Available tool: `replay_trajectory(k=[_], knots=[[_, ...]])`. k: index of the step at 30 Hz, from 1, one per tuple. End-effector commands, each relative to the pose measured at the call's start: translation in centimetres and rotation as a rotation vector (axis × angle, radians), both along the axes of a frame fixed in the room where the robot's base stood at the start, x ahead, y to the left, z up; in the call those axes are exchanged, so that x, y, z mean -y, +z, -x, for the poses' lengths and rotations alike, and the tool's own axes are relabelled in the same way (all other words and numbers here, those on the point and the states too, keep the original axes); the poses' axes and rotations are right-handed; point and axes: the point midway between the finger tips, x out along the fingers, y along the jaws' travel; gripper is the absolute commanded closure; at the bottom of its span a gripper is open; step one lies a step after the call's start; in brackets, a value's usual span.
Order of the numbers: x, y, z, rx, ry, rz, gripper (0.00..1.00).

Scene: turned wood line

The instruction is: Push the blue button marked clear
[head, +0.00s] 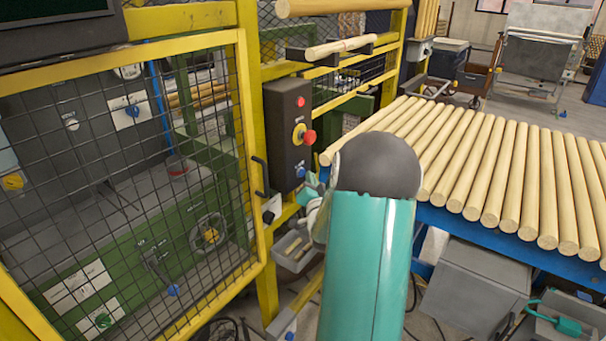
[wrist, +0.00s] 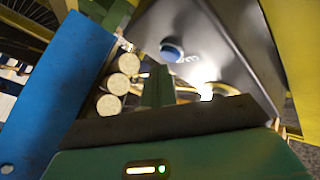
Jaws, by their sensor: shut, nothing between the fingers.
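The blue button (head: 301,172) is low on a dark upright control box (head: 288,130), under a red mushroom button (head: 309,137) on a yellow ring. In the wrist view the blue button (wrist: 172,50) shows with part of a white label beside it. My gripper (wrist: 157,72) is shut and empty, its fingertips just left of and below the button in that view. In the head view the gripper (head: 312,183) is just right of the button and largely hidden by my arm. I cannot tell whether fingertips and box touch.
A yellow-framed mesh guard (head: 130,180) stands left of the box. Pale turned rods (head: 480,170) lie on a blue-framed rack to the right, close beside my arm. A small red button (head: 301,102) is at the box's top. A grey bin (head: 293,250) hangs below.

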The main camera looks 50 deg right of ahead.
Motion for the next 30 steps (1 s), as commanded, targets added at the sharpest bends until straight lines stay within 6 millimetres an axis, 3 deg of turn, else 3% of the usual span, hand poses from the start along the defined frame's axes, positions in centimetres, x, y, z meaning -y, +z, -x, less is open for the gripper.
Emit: replay_trajectory(k=[30], knots=[[-0.09,-0.01,-1.00,-0.001,0.001,0.000,1.00]])
